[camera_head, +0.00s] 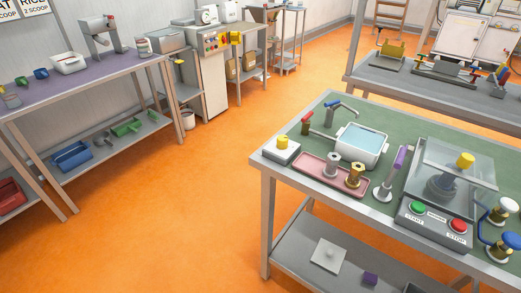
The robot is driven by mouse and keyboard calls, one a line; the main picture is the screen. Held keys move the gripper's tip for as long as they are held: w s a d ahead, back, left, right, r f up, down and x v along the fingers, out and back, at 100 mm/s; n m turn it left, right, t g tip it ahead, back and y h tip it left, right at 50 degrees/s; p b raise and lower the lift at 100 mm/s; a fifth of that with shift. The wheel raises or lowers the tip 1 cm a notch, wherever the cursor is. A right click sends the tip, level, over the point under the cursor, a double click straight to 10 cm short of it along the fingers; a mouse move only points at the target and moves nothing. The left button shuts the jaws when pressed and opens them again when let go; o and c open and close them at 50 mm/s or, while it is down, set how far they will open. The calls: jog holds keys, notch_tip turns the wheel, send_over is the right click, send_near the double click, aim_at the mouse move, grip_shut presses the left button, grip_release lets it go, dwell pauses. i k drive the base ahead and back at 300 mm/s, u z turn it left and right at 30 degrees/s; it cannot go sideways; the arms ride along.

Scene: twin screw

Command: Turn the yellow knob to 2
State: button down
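On the near green-topped table (312,124), a yellow knob (284,142) sits upright on a small white box (282,153) at the table's left corner. Another yellow knob (465,159) sits on top of a clear-lidded machine (438,185) at the right. No number or pointer mark can be read on either knob, so their settings cannot be told. My gripper and arm do not show in this view.
A pink tray (309,173) with fittings, a water-filled basin (362,145) and a purple-handled lever (399,161) stand between the knobs. Green and red buttons (418,208) front the machine. Orange floor (180,200) is open at the left.

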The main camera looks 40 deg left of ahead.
aim_at(282, 140)
jog(key=u, duration=0.45)
jog(key=i, duration=0.15)
jog(key=u, duration=2.3)
jog(key=k, duration=1.1)
jog(key=z, duration=0.65)
jog(key=i, duration=1)
jog(key=z, duration=0.05)
